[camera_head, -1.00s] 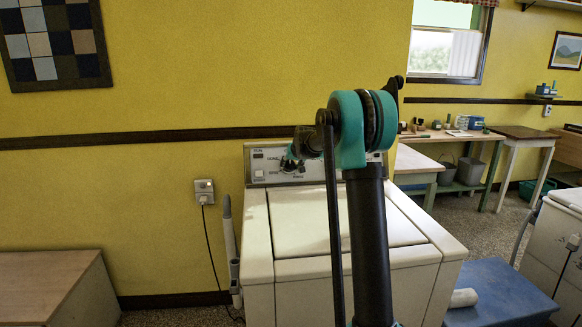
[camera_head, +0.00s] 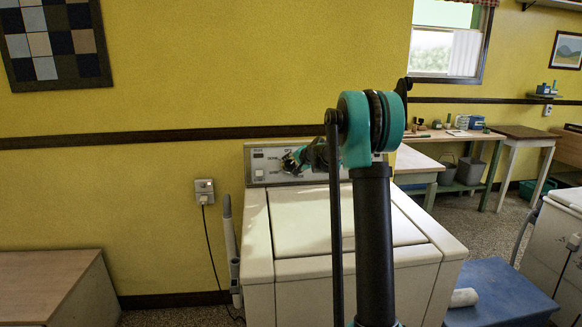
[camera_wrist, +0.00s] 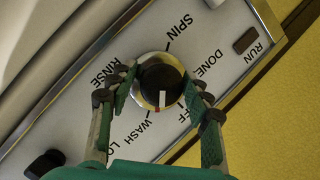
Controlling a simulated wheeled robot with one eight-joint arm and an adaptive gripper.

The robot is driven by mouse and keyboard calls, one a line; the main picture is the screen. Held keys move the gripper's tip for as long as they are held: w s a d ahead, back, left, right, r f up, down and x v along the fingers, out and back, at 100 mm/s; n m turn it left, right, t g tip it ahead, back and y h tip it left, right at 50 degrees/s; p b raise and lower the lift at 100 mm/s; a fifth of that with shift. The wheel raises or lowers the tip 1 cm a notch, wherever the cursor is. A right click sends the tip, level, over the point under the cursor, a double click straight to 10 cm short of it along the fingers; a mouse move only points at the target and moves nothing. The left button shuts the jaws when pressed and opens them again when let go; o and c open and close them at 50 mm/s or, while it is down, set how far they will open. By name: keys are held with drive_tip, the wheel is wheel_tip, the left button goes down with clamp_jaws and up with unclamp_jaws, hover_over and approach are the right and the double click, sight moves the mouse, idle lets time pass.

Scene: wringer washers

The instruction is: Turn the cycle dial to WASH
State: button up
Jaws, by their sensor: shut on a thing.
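The cycle dial (camera_wrist: 160,82) is a round black knob with a chrome skirt on the washer's pale control panel (camera_wrist: 205,30). In the wrist view its white-and-red pointer faces down, between the WASH and OFF marks. SPIN, DONE and RINSE are printed around it. My gripper (camera_wrist: 158,88) has one fingertip on each side of the dial and is closed on it. In the head view my gripper (camera_head: 293,160) is at the panel on the washer (camera_head: 300,222), and the dial is mostly hidden behind it and my arm.
A black control (camera_wrist: 44,164) and a dark RUN window (camera_wrist: 245,40) are on the same panel. A wall outlet (camera_head: 204,190) with a cord is left of the washer. A blue box (camera_head: 500,292) stands at right, and a wooden chest (camera_head: 45,265) at left.

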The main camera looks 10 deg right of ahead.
drive_tip(key=shift+o, duration=0.3)
drive_tip(key=shift+w+a+r+m+t+y, duration=0.1)
drive_tip(key=shift+a+m+t+y, duration=0.1)
drive_tip(key=shift+m, duration=0.35)
drive_tip(key=shift+w+a+m+t+y, duration=0.1)
drive_tip(key=shift+m+t, duration=0.1)
drive_tip(key=shift+m, duration=0.35)
drive_tip(key=shift+d, duration=0.1)
drive_tip(key=o, duration=0.9)
drive_tip(key=shift+o, duration=0.2)
drive_tip(key=shift+s+d, duration=0.1)
drive_tip(key=shift+s+d, duration=0.15)
drive_tip(key=shift+s, duration=0.1)
drive_tip(key=v, duration=1.1)
drive_tip(key=shift+s, duration=0.1)
